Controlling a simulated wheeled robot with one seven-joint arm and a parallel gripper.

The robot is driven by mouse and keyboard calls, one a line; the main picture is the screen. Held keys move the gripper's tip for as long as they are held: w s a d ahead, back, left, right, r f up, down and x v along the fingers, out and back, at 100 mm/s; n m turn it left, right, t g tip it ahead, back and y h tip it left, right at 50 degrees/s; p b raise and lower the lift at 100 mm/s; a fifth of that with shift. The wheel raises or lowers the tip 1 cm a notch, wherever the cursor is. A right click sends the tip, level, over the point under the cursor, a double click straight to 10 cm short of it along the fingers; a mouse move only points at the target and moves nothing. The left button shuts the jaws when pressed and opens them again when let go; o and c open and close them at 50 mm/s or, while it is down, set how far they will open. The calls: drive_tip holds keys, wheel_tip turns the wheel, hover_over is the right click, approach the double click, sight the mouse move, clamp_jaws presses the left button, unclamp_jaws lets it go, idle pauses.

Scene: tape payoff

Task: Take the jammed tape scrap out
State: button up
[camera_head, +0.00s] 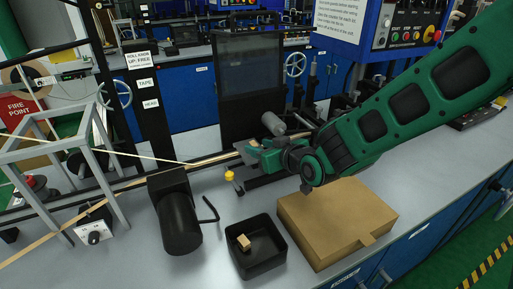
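My gripper (256,153) is at the middle of the bench, low over the tape line. Its green body and dark wrist hide most of what lies under it, and its fingertips are too small to tell open from shut. A tan tape (130,184) runs from the lower left along the line to beside my gripper. I cannot make out a separate jammed scrap there. A small tan piece (243,241) lies in the black open bin (272,262); I cannot tell whether it is tape.
A cardboard box (338,222) lies right of the bin, below my arm. A black motor-like cylinder (177,218) and a bent black rod (211,209) stand left of the bin. A grey frame (75,143) stands at left. A yellow knob (229,176) sits just left of my gripper.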

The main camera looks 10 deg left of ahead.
sight(256, 144)
drive_tip(key=shift+x, duration=1.45)
clamp_jaws()
drive_tip(key=shift+r, duration=0.15)
wheel_tip(256, 144, up, 4)
drive_tip(key=s+a+r, duration=0.6)
drive_tip(key=s+a, duration=0.1)
drive_tip(key=a, duration=0.1)
drive_tip(key=shift+s+a+r, duration=0.3)
drive_tip(key=shift+a+r, duration=0.05)
drive_tip(key=shift+r, duration=0.05)
